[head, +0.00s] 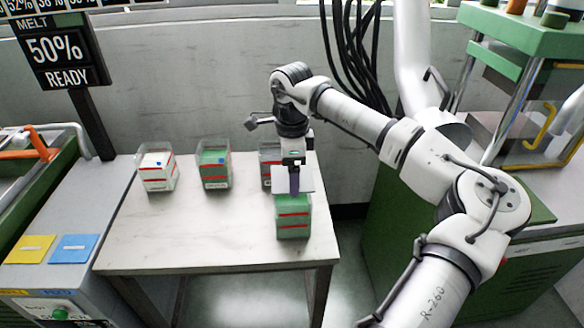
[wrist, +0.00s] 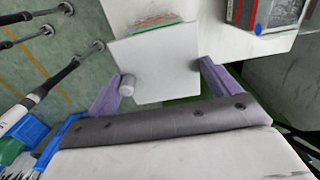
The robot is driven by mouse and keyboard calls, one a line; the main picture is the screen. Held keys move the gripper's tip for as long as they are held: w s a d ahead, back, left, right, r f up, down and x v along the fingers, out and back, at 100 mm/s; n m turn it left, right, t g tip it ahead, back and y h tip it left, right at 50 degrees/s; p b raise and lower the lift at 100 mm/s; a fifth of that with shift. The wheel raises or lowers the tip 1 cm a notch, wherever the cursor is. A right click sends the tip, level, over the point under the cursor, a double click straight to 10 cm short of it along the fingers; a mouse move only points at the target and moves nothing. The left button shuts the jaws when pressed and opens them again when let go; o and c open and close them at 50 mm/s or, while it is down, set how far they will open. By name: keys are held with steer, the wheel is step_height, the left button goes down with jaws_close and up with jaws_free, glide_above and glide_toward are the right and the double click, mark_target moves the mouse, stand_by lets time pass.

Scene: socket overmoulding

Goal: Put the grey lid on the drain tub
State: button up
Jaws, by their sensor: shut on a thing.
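The grey lid is a thin pale square plate (head: 307,181) at my gripper (head: 294,187). In the wrist view the lid (wrist: 165,58) lies between the two purple fingers, a small round knob (wrist: 127,85) by the left one; my gripper (wrist: 163,72) is shut on the lid. Directly below in the head view, a clear tub with green contents and red bands (head: 292,219) stands at the table's front right edge. I cannot read its label or tell whether the lid touches it. In the wrist view the lid hides most of what is under it.
A tub with pale contents (head: 158,174) and a green-filled tub (head: 214,169) stand to the left on the table (head: 190,232). Another tub (head: 266,168) stands just behind my gripper, partly hidden. The table's front left is clear. A green press (head: 530,40) stands right.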

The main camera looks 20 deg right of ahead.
steer(key=shift+f+b, duration=1.3)
steer(key=shift+f, duration=0.6)
steer(key=o, duration=0.7)
steer(key=shift+o, duration=0.2)
steer(key=shift+r, duration=0.1)
step_height(320, 180, up, 14)
steer(key=b, duration=0.1)
steer(key=shift+f, duration=0.2)
